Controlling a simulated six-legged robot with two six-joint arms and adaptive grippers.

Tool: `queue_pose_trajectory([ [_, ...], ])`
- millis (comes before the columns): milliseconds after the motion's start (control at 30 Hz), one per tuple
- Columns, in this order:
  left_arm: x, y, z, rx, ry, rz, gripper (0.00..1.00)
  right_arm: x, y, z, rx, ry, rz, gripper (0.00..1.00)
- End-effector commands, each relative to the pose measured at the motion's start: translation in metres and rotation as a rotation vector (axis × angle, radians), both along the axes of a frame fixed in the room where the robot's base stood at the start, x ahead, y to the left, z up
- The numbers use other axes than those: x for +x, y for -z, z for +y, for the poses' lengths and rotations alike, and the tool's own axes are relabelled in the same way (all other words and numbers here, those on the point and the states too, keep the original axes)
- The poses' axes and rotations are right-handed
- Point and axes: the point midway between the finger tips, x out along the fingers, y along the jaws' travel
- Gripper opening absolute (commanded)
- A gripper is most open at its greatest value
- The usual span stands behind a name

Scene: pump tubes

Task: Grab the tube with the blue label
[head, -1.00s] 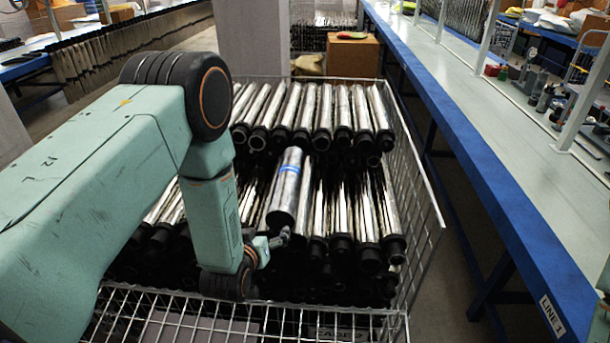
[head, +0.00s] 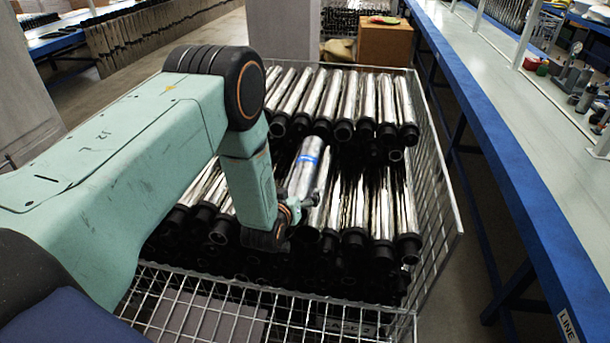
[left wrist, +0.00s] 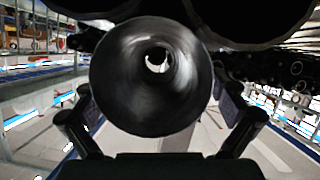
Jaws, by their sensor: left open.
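The tube with the blue label (head: 303,172) is silver and lies on top of the lower stack of tubes in the wire basket, tilted, its blue band facing up. My left gripper (head: 309,202) is at the near end of this tube and partly hidden by my arm. In the left wrist view a dark hollow tube end (left wrist: 150,75) fills the middle, between the two spread fingers of my left gripper (left wrist: 158,108). The fingers stand apart on either side of it, and I see no clear contact. My right gripper is not in view.
The wire basket (head: 437,200) holds several silver tubes with black ends, in an upper row (head: 345,100) and a lower stack. A cardboard box (head: 385,43) stands behind. A long workbench with a blue edge (head: 500,130) runs along the right; the floor between is a narrow aisle.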

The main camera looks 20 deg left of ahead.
Motion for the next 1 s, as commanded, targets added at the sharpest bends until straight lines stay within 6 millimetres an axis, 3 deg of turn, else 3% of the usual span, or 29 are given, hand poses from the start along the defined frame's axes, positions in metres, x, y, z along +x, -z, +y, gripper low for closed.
queue_pose_trajectory([
  [133, 0.012, 0.005, 0.0, 0.0, 0.002, 0.0, 0.97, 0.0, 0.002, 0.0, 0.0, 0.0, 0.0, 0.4],
  [433, 0.015, 0.006, -0.001, 0.0, 0.003, 0.002, 0.95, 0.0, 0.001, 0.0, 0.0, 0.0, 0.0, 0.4],
  [1000, 0.015, 0.005, -0.001, 0.0, 0.002, 0.001, 0.47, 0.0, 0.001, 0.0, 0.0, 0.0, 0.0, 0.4],
])
